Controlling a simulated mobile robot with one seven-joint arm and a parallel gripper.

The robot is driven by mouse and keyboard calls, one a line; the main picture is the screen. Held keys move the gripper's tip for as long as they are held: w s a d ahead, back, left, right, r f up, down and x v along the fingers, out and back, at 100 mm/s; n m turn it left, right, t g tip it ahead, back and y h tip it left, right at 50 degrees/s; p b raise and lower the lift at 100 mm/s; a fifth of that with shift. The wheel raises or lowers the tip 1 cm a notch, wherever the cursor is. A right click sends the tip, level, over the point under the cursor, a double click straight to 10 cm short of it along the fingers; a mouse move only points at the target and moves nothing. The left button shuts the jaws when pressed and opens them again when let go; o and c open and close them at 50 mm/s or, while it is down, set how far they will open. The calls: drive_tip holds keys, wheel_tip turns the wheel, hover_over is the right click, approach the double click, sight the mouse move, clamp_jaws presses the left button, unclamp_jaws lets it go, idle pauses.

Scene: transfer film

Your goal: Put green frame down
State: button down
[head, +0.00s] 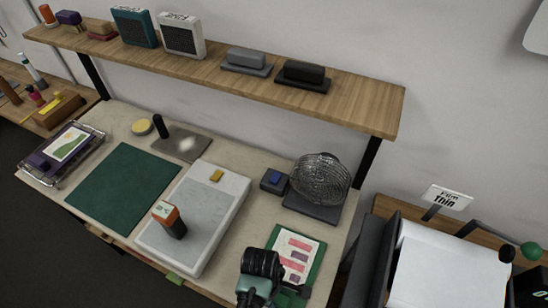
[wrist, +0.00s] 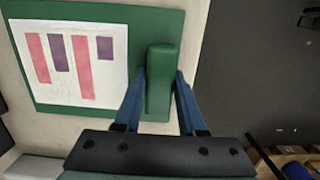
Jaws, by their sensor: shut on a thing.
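The green frame (wrist: 90,12) is a flat green board holding a white sheet (wrist: 72,62) with pink and purple bars. In the wrist view my gripper (wrist: 161,85) is shut on the frame's green block handle (wrist: 161,62), with one blue finger on each side. In the head view the green frame (head: 317,250) is at the right front of the bench, by my gripper (head: 290,290). My wrist hides its lower part. It appears level, on or just above the benchtop; I cannot tell whether it touches.
A wire-caged fan (head: 320,180) stands behind the frame, beside a small dark box with a blue top (head: 274,181). A white slab (head: 222,205) lies to the left, with an orange-topped tool (head: 169,219) on it. A green mat (head: 120,185) is farther left. A shelf (head: 358,100) overhangs the back.

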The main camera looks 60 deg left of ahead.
drive_tip(key=shift+f, duration=0.15)
drive_tip(key=shift+c, duration=2.4)
unclamp_jaws()
wheel_tip(320, 180, up, 12)
drive_tip(key=a, duration=0.1)
drive_tip(key=shift+s+b, duration=0.3)
drive_tip(key=shift+s, duration=0.05)
drive_tip(key=shift+a+r, duration=0.1)
drive_tip(key=shift+r, duration=0.1)
